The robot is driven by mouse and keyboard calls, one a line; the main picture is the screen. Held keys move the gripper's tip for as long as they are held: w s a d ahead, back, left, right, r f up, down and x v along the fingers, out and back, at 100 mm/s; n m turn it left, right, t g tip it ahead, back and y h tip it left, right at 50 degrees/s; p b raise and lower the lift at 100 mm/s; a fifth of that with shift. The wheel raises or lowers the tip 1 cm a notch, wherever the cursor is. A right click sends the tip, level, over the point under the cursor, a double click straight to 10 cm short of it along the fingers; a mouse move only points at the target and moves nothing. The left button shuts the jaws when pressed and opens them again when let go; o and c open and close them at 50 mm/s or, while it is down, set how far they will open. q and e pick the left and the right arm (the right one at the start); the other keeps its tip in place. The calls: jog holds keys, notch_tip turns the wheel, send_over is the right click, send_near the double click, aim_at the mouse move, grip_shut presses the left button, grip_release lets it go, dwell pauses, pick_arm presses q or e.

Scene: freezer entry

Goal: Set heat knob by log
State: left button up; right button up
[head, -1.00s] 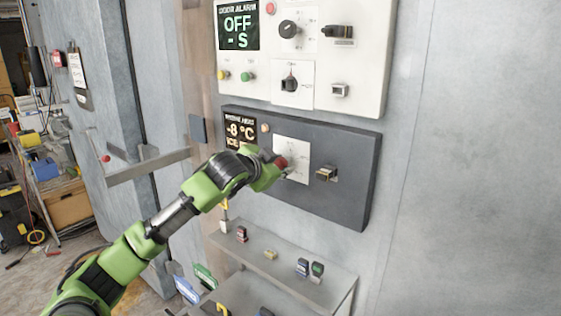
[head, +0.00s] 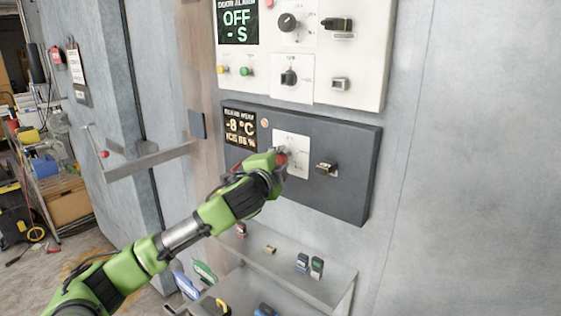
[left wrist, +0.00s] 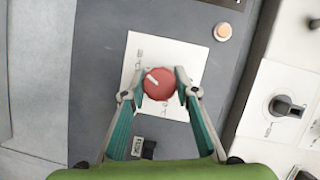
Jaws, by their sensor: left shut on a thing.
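The red knob (head: 281,158) sits on a white dial plate (head: 291,147) on the dark grey panel. In the left wrist view the knob (left wrist: 159,84) shows whole, with its white mark toward the upper left. My left gripper (left wrist: 161,92) has a finger on each side of the knob and is shut on it. In the head view the gripper (head: 279,161) partly covers the knob and the dial's scale. The panel's display (head: 240,128) reads about -8 °C, with a smaller line below. My right gripper is out of view.
A white door alarm panel (head: 362,82) with knobs and buttons is above. A black switch (head: 326,168) is right of the dial. A shelf (head: 330,277) with small items is below.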

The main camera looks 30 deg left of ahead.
pick_arm(q)
jog(key=shift+f, duration=0.1)
dwell(0.4)
jog(key=o, duration=1.1)
jog(key=v, duration=1.2)
jog(key=shift+a, duration=0.1)
